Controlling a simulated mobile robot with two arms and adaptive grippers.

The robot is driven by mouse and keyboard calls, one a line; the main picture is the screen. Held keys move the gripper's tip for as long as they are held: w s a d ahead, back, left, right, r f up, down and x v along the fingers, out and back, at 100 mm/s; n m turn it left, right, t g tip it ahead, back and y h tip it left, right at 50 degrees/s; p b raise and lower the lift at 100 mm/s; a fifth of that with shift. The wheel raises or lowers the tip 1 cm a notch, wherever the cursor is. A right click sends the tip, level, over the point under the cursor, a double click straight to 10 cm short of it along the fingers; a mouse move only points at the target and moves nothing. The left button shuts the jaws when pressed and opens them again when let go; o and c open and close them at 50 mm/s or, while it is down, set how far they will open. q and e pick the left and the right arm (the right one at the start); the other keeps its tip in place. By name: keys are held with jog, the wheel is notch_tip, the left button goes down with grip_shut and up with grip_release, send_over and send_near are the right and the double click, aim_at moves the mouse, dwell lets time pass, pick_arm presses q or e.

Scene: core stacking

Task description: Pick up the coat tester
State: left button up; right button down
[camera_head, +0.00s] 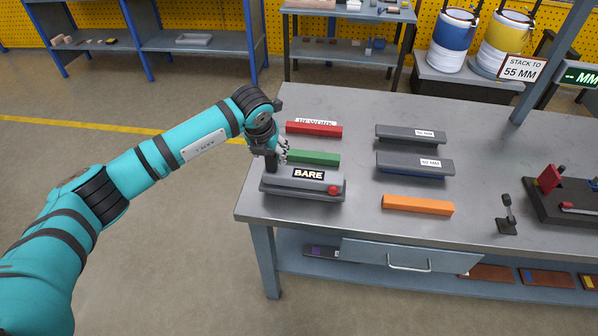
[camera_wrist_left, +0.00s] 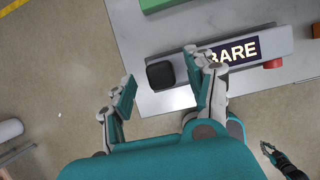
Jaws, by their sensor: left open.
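The grey unit with the "BARE" display (camera_head: 309,187) and a red button lies on the table's near left corner. A black block-like grip (camera_head: 271,162) stands at its left end; together they look like the coat tester. In the left wrist view the black grip (camera_wrist_left: 160,75) shows from above, beside the "BARE" label (camera_wrist_left: 232,51). My left gripper (camera_head: 279,150) is open at the black grip, its fingers on either side of it in the wrist view; contact cannot be told. What seems to be my right gripper (camera_wrist_left: 275,155) shows small at the wrist view's lower right.
Red (camera_head: 314,129), green (camera_head: 314,158) and orange (camera_head: 417,205) bars lie on the table (camera_head: 470,185). Two grey channel pieces (camera_head: 408,133) (camera_head: 412,163) lie right of centre. A small black stand (camera_head: 507,218) and a dark fixture (camera_head: 565,205) are at the right.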

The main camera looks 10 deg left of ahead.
pick_arm(q)
jog(key=shift+x, duration=0.9)
jog(key=shift+r, duration=0.1)
jog(key=shift+c, duration=0.4)
grip_shut()
jog(key=shift+r, duration=0.1)
